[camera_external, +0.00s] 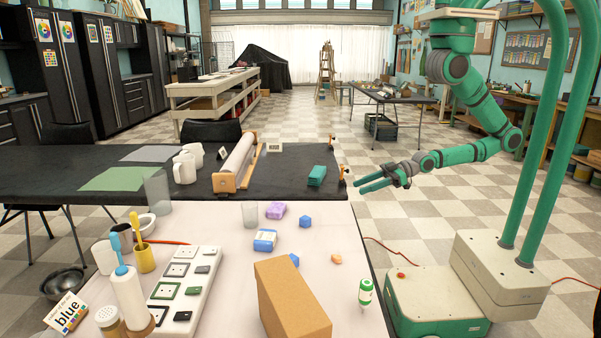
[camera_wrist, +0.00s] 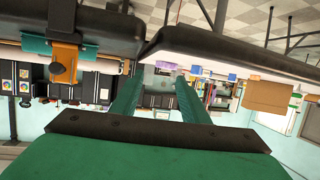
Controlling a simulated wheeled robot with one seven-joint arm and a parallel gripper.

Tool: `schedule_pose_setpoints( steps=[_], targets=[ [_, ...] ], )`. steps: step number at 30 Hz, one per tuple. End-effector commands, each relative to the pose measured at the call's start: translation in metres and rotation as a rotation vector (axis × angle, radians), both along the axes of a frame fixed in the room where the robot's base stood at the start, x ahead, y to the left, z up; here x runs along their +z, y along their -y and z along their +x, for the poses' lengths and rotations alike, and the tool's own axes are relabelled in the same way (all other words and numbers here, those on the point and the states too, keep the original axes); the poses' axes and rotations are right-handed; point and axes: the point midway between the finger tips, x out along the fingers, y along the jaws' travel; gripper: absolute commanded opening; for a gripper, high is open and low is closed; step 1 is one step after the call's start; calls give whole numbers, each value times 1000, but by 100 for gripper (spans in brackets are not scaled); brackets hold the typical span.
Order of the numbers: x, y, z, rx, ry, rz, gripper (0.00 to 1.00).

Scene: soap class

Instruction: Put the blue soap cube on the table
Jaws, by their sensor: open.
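The white table (camera_external: 225,215) carries several small pieces. A faceted blue cube-like piece (camera_external: 305,221) sits toward its far right. A second blue piece (camera_external: 294,260) is partly hidden behind the cardboard box. A blue-and-white block (camera_external: 265,240) lies left of them. I cannot tell for certain which is the blue soap cube. My gripper (camera_external: 359,188) is open and empty, in the air beyond the right edge of the tables, pointing left. In the wrist view, its two green fingers (camera_wrist: 158,80) are spread with nothing between them.
A tall cardboard box (camera_external: 288,300) and a green-white bottle (camera_external: 365,293) stand near the front. A purple block (camera_external: 275,210), a clear glass (camera_external: 250,214) and an orange piece (camera_external: 336,259) are nearby. A black table (camera_external: 95,160) behind holds a roller (camera_external: 237,160) and a teal block (camera_external: 317,175).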

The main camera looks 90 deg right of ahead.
Motion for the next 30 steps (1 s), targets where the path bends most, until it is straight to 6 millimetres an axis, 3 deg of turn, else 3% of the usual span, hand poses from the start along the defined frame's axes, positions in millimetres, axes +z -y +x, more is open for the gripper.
schedule_pose_setpoints(
  steps=[1,6,12,30],
  targets=[
    [5,10,-18,-32,2,1,41],
    [33,31,-64,-116,41,10,41],
    [60,41,-95,-173,75,18,41],
    [67,43,-102,-187,86,21,41]
  ],
)
